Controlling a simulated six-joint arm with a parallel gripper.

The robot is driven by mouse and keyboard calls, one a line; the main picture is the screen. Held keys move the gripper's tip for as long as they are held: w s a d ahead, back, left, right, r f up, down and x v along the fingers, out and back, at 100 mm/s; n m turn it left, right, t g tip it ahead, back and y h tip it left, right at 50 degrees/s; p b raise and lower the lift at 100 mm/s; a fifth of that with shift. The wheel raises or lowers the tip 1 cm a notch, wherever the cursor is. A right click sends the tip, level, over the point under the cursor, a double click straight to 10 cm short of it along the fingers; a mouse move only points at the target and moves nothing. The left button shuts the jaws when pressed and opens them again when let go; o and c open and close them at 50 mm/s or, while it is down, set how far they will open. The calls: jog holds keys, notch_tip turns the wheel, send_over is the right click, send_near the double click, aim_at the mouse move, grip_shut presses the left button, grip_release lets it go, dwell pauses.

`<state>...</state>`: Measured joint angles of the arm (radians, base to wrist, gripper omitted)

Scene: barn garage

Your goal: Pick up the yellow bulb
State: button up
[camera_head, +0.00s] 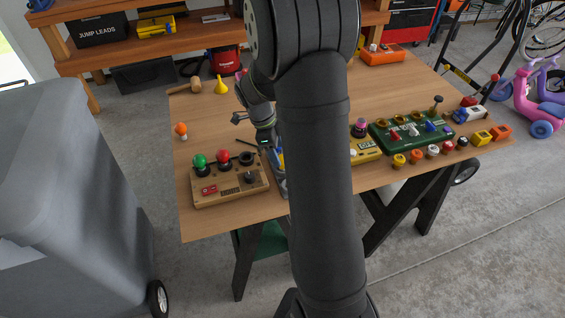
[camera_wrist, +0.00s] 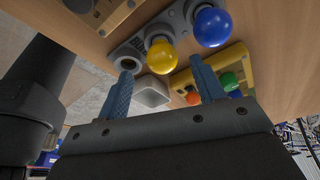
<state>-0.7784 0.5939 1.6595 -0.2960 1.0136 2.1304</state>
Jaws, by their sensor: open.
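The yellow bulb (camera_wrist: 161,57) sits on a grey board (camera_wrist: 140,42) in the wrist view, beside a blue bulb (camera_wrist: 211,27). My gripper (camera_wrist: 161,67) is open, with one blue finger on each side of the yellow bulb in the picture. I cannot tell whether either finger touches it. The gap between the fingers holds nothing that I can see gripped. In the head view my arm hides the yellow bulb and most of the grey board. My gripper (camera_head: 279,160) shows only partly there, low over the table.
A wooden box (camera_head: 208,201) with green and red knobs stands left of my gripper on the table (camera_head: 205,115). A yellow board (camera_head: 365,152) and a green board (camera_head: 410,137) stand to the right. A white block (camera_wrist: 152,92) is close to the fingers.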

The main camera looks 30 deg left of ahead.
jog(key=shift+x, duration=2.7)
jog(key=shift+w+r, duration=0.1)
jog(key=shift+w, duration=0.05)
jog(key=c, duration=1)
